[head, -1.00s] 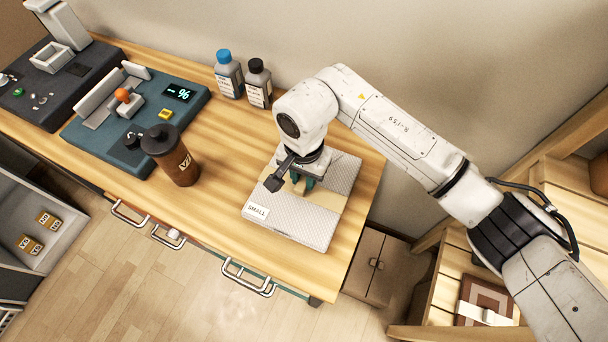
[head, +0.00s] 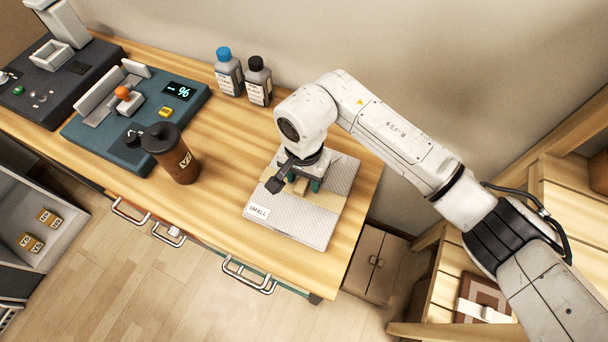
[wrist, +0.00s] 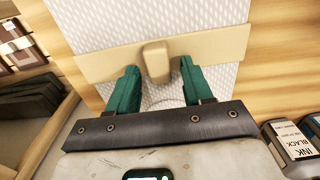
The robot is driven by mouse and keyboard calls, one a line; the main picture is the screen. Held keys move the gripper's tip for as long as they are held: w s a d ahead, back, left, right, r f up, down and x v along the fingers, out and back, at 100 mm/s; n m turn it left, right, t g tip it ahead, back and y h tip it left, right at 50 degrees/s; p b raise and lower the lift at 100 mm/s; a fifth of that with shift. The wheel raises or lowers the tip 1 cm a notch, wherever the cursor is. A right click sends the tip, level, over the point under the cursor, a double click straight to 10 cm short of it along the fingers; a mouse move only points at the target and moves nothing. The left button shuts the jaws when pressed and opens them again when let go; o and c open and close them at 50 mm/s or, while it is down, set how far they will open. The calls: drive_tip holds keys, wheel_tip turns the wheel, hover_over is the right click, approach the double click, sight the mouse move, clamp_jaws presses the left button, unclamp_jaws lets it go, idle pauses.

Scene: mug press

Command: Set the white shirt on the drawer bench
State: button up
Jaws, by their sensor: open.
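The white shirt (head: 317,222) is a flat folded bundle with a fine pattern, a "SMALL" label and a tan band with a raised tab. It lies flat on the wooden top of the drawer bench (head: 225,190), near its right end. My gripper (head: 303,185) is above the shirt, pointing down, and partly hides it. In the wrist view my gripper (wrist: 157,82) has its two green fingers apart and empty. The tan tab (wrist: 156,60) stands just beyond and between the fingertips, with a gap on each side. The shirt (wrist: 150,18) fills much of that view.
A dark brown tumbler (head: 173,155) stands left of the shirt. A blue-capped bottle (head: 228,75) and a black-capped bottle (head: 258,82) stand by the wall. A teal press machine (head: 135,110) is farther left. A wooden shelf (head: 450,290) is at right.

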sight(304, 180)
drive_tip(key=shift+r, duration=0.1)
wheel_tip(304, 180, up, 12)
drive_tip(key=b, duration=0.1)
drive_tip(key=shift+b, duration=0.35)
